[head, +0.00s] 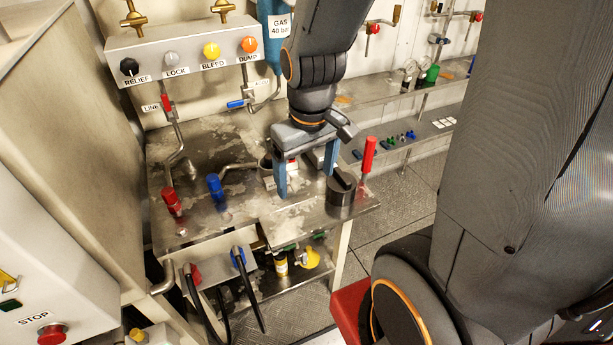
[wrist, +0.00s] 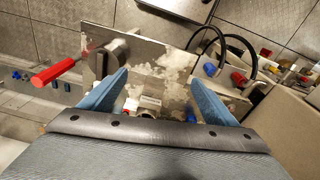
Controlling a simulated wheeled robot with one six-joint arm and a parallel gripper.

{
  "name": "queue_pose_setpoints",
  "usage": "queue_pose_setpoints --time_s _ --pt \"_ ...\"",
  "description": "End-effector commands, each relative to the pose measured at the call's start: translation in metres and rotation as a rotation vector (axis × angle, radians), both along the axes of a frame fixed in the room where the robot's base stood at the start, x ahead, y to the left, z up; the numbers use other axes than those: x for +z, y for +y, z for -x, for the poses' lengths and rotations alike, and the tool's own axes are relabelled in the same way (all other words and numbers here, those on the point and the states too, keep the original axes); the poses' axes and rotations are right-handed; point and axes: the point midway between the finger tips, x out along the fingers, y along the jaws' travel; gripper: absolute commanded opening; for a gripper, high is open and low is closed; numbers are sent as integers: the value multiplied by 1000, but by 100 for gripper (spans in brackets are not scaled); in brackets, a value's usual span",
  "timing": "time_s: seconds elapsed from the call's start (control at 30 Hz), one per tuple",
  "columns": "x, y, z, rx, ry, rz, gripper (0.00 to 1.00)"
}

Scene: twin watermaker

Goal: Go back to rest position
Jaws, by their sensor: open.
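My gripper (head: 305,174) is open, its two blue fingers pointing down over the right part of the metal workbench (head: 245,205). The wrist view also shows my gripper (wrist: 157,95) with its fingers spread wide and nothing held between them. Beneath and behind the fingers is a small fitting (wrist: 148,103) on the bench, partly hidden by the gripper. A dark round knob (head: 341,190) stands just right of the fingers, near a red-handled lever (head: 367,156). The lever also shows at the left of the wrist view (wrist: 57,72).
A panel with several knobs (head: 185,52) stands behind the bench. Red (head: 172,202) and blue (head: 215,186) valve handles rise on the bench's left. Black hoses (head: 250,290) hang in front. A shelf with small parts (head: 405,138) runs at right. A stop button (head: 52,334) is at lower left.

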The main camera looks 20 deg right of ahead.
Motion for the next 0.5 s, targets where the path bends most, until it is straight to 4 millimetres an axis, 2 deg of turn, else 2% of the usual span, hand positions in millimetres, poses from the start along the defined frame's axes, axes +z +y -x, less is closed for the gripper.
queue_pose_setpoints --time_s 0.13,0.2,0.5 --pt "2 10 8 -135 -12 -19 82" --pt "2 4 10 -165 -14 -23 82" --pt "2 4 11 -179 -14 -25 82"
